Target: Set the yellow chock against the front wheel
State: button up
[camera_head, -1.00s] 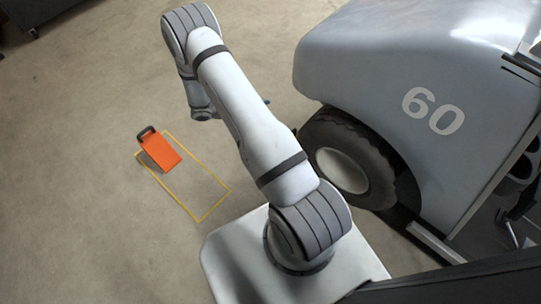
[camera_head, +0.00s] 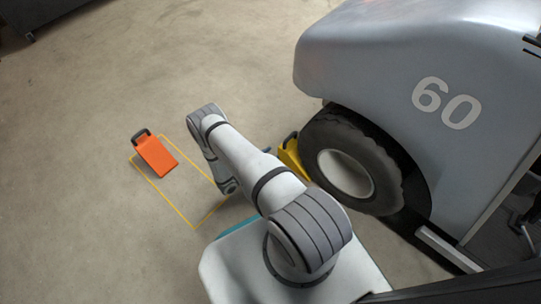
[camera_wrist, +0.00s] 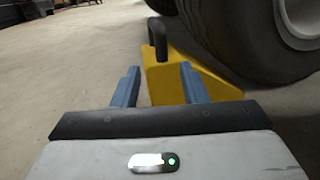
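The yellow chock (camera_head: 290,160) sits on the floor at the left side of the front wheel (camera_head: 346,172), partly hidden behind my arm in the head view. In the wrist view the chock (camera_wrist: 170,78) has an upright black handle and lies beside the dark tyre (camera_wrist: 235,40); I cannot tell whether they touch. My gripper (camera_wrist: 160,86) is open, its two blue fingers apart and empty. It is close to the chock, the right finger overlapping it in the picture. In the head view my arm mostly hides the gripper.
An orange chock (camera_head: 157,157) with a dark handle lies at the upper left of a yellow-outlined floor rectangle (camera_head: 175,208). The grey cart marked 60 (camera_head: 395,65) overhangs the wheel on the right. Open concrete floor (camera_head: 150,70) fills the left.

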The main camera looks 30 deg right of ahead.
aim_at(283, 147)
jog(key=shift+d, duration=0.1)
jog(key=shift+w+d+b, duration=0.2)
jog(key=shift+d+b, duration=0.2)
jog(key=shift+d, duration=0.85)
jog(key=shift+w+d+b, duration=0.15)
jog(key=shift+d+b, duration=0.3)
jog(key=shift+d, duration=0.85)
jog(key=shift+w+d+b, duration=0.2)
jog(key=shift+d+b, duration=0.2)
jog(key=shift+d, duration=0.85)
jog(key=shift+c, duration=0.2)
grip_shut()
